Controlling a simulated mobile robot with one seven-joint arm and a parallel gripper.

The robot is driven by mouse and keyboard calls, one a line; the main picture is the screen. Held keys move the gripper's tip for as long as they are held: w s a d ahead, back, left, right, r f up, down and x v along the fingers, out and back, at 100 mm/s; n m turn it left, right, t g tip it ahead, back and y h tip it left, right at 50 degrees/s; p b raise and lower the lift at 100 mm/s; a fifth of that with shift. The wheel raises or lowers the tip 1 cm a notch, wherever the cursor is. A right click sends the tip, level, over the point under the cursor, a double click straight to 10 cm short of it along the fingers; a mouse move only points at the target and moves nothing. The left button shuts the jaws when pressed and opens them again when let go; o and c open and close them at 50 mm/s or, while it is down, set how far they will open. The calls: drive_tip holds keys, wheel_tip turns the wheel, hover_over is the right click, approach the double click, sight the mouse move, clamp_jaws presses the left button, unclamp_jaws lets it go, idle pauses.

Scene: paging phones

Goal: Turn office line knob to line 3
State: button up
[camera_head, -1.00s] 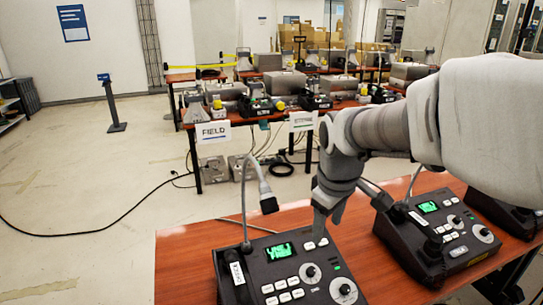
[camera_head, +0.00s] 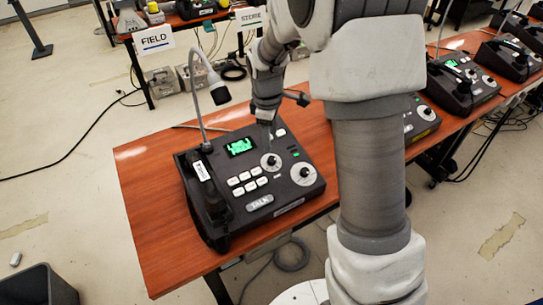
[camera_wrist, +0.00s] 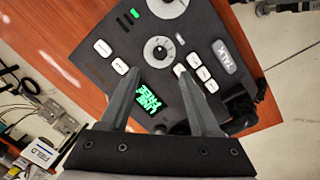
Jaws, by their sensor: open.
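A black desk phone (camera_head: 240,190) sits on the near end of the red-brown table, with a green screen (camera_head: 241,147), white buttons and a handset with a white label too small to read. It has two round white dials with dark knobs: the upper knob (camera_head: 271,161) and the lower knob (camera_head: 304,172). My gripper (camera_head: 268,139) points down just above the upper knob. In the wrist view my open fingers (camera_wrist: 158,80) straddle the panel over the screen (camera_wrist: 152,107), with the upper knob (camera_wrist: 158,47) just beyond their tips. The fingers appear empty. The knob's number marks are unreadable.
A gooseneck microphone (camera_head: 220,92) rises at the phone's left, near my gripper. More phones (camera_head: 460,82) stand along the table to the right, one partly behind my arm. A FIELD sign (camera_head: 154,40) hangs on the table behind. A dark bin (camera_head: 40,290) stands lower left.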

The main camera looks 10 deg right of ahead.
sight(272, 159)
drive_tip(key=f, duration=0.3)
drive_tip(key=w+f, duration=0.1)
drive_tip(key=f, duration=0.5)
drive_tip(key=shift+w+d+f+b, duration=0.15)
drive_tip(key=shift+d+f+b, duration=0.2)
drive_tip(key=shift+f+b, duration=0.05)
clamp_jaws()
